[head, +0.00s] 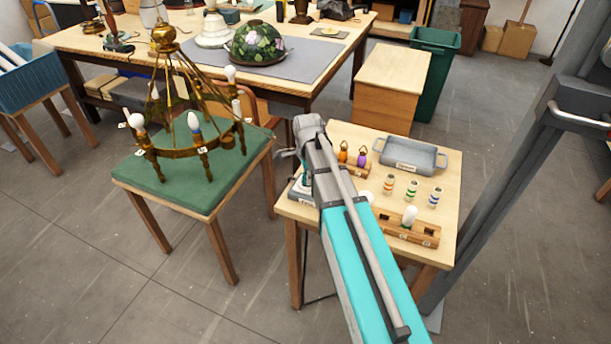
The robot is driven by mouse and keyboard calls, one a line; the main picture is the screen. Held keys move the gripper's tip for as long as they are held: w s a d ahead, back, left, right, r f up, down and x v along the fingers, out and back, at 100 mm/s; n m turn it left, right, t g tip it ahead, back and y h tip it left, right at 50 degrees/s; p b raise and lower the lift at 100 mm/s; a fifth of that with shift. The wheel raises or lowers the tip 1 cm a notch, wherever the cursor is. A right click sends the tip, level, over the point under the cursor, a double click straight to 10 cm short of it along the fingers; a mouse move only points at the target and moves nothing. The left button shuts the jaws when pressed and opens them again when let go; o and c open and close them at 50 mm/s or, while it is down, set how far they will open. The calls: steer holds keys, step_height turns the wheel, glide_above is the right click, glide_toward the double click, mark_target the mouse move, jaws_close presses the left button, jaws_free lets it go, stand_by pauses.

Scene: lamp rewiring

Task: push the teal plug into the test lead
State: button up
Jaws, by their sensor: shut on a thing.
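My gripper (305,174) points down over the left edge of the small wooden table, largely hidden behind my own arm. A small bit of teal (306,182) shows at its fingertips and looks like the teal plug. The gripper is shut on it. Right below is a low grey block with a pale label (299,194), which may hold the test lead; the arm covers its right part. I cannot tell whether plug and lead touch. An orange plug (343,153) and a purple plug (362,157) stand in a wooden rack just right of my arm.
The small table (448,172) also bears a grey labelled tray (410,153), several colour-banded small pieces (413,189) and a wooden rack (425,236) with a white bulb (409,215). A brass chandelier (185,152) stands on a green-topped table (150,190) to the left.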

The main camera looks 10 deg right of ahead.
stand_by(0.8)
steer(key=o, duration=1.2)
